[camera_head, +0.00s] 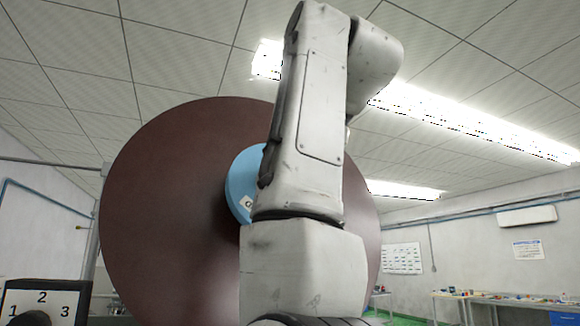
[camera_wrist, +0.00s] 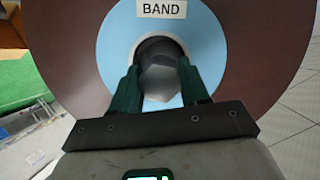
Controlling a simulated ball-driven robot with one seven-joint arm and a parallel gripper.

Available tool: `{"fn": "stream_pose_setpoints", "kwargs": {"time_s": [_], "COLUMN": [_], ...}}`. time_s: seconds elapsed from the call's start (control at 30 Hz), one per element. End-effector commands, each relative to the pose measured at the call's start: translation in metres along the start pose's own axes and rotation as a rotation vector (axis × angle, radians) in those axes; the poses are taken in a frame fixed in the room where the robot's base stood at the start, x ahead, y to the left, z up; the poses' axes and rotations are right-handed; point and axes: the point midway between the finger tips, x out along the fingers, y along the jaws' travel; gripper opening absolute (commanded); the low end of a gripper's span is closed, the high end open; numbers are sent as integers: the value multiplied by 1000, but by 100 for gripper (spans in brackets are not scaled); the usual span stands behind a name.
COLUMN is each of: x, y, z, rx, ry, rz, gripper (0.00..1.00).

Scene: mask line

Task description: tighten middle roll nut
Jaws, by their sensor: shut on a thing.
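A large dark brown roll (camera_head: 170,200) with a blue hub (camera_head: 238,185) stands upright in the head view, partly hidden by my arm. In the wrist view the blue hub (camera_wrist: 205,50) bears a white label reading BAND (camera_wrist: 162,9), and the brown roll (camera_wrist: 262,50) surrounds it. A grey nut (camera_wrist: 160,82) sits at the hub's centre. My gripper (camera_wrist: 159,72) has its dark green fingers on either side of the nut, shut on it. In the head view my gripper and the nut are hidden behind my arm.
Tables with small items (camera_head: 505,300) stand along the right wall. A green surface (camera_wrist: 20,82) shows at the left in the wrist view.

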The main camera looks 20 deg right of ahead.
Motion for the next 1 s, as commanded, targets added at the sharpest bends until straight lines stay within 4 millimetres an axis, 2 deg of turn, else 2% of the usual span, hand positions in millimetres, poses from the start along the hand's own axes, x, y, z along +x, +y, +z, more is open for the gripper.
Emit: {"fn": "stream_pose_setpoints", "kwargs": {"time_s": [0.63,0.67,0.9,1.0], "x": [3,3,2,1], "y": [2,2,1,1], "z": [4,4,2,2], "rx": [47,47,46,45], "ry": [-14,-14,-8,-7], "rz": [-5,-5,-8,-8], "gripper": [15,48,69,69]}}
